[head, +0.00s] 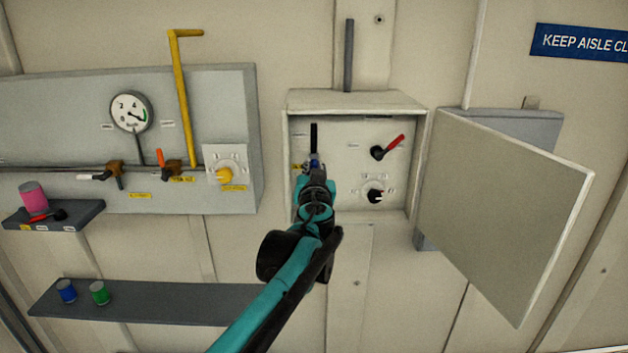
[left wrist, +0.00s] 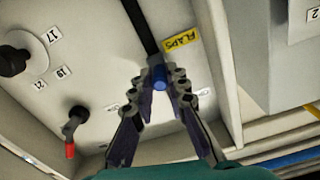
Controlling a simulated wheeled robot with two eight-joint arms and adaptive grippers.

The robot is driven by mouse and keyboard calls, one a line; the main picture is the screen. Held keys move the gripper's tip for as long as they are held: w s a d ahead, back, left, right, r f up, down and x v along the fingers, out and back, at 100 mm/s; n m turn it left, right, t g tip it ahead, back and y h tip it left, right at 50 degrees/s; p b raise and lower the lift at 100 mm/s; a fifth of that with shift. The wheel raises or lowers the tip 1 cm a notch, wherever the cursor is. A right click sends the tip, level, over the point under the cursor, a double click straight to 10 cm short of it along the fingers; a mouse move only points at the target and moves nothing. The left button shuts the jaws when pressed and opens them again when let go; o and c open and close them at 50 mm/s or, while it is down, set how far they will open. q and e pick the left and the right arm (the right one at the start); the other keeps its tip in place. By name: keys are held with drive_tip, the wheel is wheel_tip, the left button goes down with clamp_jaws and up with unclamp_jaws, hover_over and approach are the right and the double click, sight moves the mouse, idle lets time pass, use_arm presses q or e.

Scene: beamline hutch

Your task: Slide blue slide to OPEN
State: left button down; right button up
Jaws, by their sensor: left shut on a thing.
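The blue slide (left wrist: 160,77) is a small blue knob on a black track (left wrist: 141,24) inside the open wall box. My left gripper (left wrist: 163,84) is shut on it, with a fingertip on either side. In the head view my left gripper (head: 313,166) reaches into the left part of the box (head: 355,102) and mostly hides the knob. A black stretch of track (head: 313,136) shows above the gripper. A yellow FLAPS label (left wrist: 181,41) is beside the track. Small white labels near the fingers are too blurred to read. My right gripper is not in view.
A red-handled lever (head: 387,147) and a black dial (head: 375,195) are to the right in the box. Its door (head: 505,205) stands open at the right. A gauge panel (head: 60,110) with yellow pipe (head: 182,95) and a shelf (head: 190,300) with two cans are at left.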

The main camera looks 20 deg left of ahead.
sight(314, 135)
use_arm(q)
wheel_tip(314, 135, up, 7)
drive_tip(key=shift+f+p, duration=0.1)
drive_tip(key=shift+p, duration=1.15)
drive_tip(key=c, duration=1.5)
unclamp_jaws()
drive_tip(key=shift+v, duration=6.05)
